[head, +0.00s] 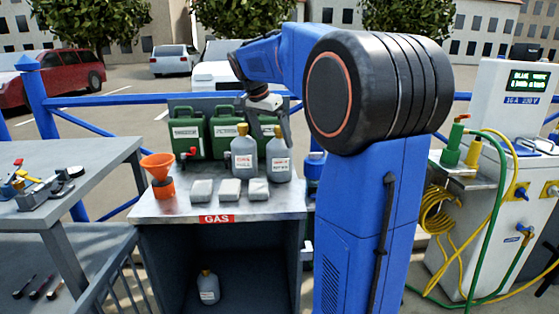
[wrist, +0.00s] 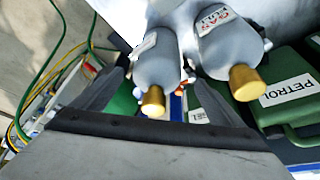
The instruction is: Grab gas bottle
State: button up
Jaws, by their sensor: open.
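Two grey gas bottles with gold caps stand upright on the metal counter. The left bottle (head: 243,155) is labelled GAS FULL and the right bottle (head: 279,164) has a similar label, too small to read. A third bottle (head: 208,288) stands in the open cabinet below. My gripper (head: 268,122) is open just above the two counter bottles. In the wrist view, one bottle (wrist: 158,58) lies between my open fingers (wrist: 155,82); the other bottle (wrist: 230,45), labelled GAS FULL, is right beside it. I cannot tell whether a finger touches either.
Green fuel cans (head: 185,133) stand behind the bottles. Three grey blocks (head: 230,189) lie along the counter's front, and an orange funnel (head: 158,170) stands at its left end. A workbench (head: 75,195) is at the left, a hose station (head: 490,190) at the right.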

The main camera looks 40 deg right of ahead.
aim_at(280, 147)
jog(key=shift+s+d+x, duration=0.1)
jog(key=shift+d+x, duration=0.1)
jog(key=shift+x, duration=1.35)
jog(key=shift+s+d+x, duration=0.1)
jog(key=shift+d+x, duration=0.05)
jog(key=shift+x, duration=1.35)
jog(key=shift+r, duration=0.1)
jog(key=shift+c, duration=0.4)
jog(key=c, duration=1.5)
jog(key=shift+c, duration=1.3)
jog(key=shift+r, duration=0.2)
